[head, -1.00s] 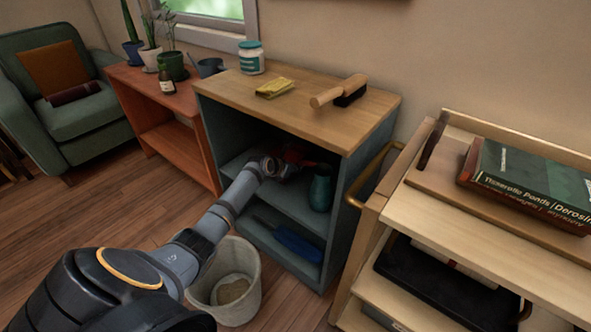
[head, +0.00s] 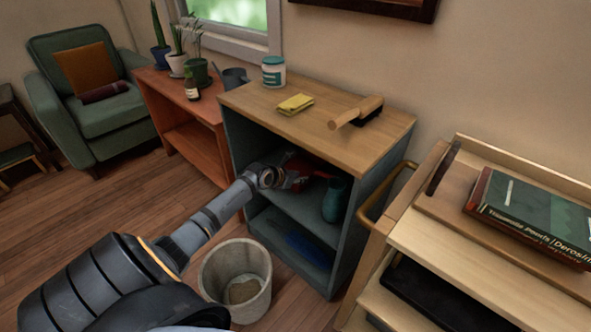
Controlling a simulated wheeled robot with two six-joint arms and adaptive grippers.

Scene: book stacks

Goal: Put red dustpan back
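The red dustpan (head: 306,166) is inside the teal cabinet (head: 352,215), on or just above its upper shelf, and only part of it shows. My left gripper (head: 293,180) reaches into the cabinet's upper compartment, right at the dustpan and overlapping it in the head view. The fingers are small and dark there, so I cannot tell whether they are closed on it. My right gripper is not in view.
A teal vase (head: 336,199) stands right of the gripper on the same shelf. A blue object (head: 308,248) lies on the shelf below. A brush (head: 357,112), yellow cloth (head: 295,104) and jar (head: 273,72) are on top. A bin (head: 236,280) stands in front.

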